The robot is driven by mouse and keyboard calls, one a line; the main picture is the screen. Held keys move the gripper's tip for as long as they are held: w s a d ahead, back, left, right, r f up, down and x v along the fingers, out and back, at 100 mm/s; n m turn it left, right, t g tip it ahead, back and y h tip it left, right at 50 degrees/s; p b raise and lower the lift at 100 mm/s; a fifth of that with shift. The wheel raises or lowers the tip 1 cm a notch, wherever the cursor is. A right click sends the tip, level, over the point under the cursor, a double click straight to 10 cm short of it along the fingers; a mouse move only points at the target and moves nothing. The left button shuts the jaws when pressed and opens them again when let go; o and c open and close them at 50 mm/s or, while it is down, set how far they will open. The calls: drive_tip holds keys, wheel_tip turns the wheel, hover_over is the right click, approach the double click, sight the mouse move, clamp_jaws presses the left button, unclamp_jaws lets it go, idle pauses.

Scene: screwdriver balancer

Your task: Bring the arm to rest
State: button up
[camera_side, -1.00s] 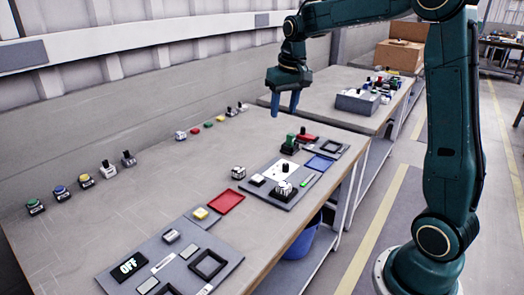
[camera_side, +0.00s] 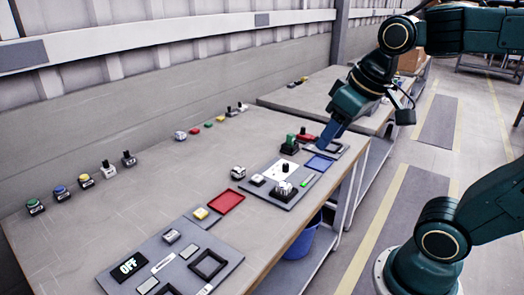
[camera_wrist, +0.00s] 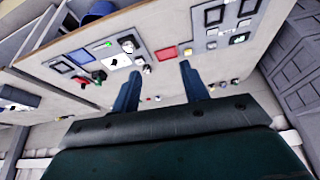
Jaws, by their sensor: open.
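My gripper (camera_side: 330,134) is in the air near the far right end of the workbench in the side view, tilted downward. In the wrist view my gripper (camera_wrist: 158,76) shows two blue fingers spread apart with nothing between them. In the side view the fingers overlap the far panel's edge in the picture; I cannot tell the gap to it. My arm is bent, with its upper part reaching out past the right edge of the side view.
The workbench (camera_side: 130,200) carries a near panel with an OFF sign (camera_side: 129,266), a red tray (camera_side: 227,202), a blue square (camera_side: 319,164) and a green-topped part (camera_side: 290,142). Several small buttons line the wall side. A blue bin (camera_side: 302,240) stands below. The aisle floor is clear.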

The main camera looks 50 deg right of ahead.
drive_tip(key=s+a+f+n, duration=0.1)
drive_tip(key=s+f, duration=0.1)
drive_tip(key=s, duration=0.3)
drive_tip(key=shift+a+f+t, duration=0.25)
drive_tip(key=shift+a+t, duration=0.1)
drive_tip(key=shift+t, duration=0.05)
drive_tip(key=shift+o, duration=1.3)
drive_tip(key=o, duration=0.7)
drive_tip(key=shift+w+d+r, duration=0.1)
drive_tip(key=shift+w+r, duration=0.05)
drive_tip(key=shift+o, duration=1.2)
drive_tip(key=shift+w+d+r, duration=0.1)
drive_tip(key=shift+w+r, duration=0.05)
drive_tip(key=shift+w, duration=0.1)
drive_tip(key=w+d+r+g, duration=0.2)
drive_tip(key=w+d+g, duration=0.1)
drive_tip(key=w+d, duration=0.95)
drive_tip(key=w+d+f+g, duration=0.1)
drive_tip(key=w+d+f, duration=0.3)
drive_tip(key=d, duration=0.4)
drive_tip(key=w+d+f+g, duration=0.1)
drive_tip(key=w+d+f, duration=0.3)
drive_tip(key=d, duration=0.4)
drive_tip(key=shift+w+d+f+g, duration=0.25)
drive_tip(key=shift+w+f+g, duration=0.05)
drive_tip(key=shift+f, duration=0.5)
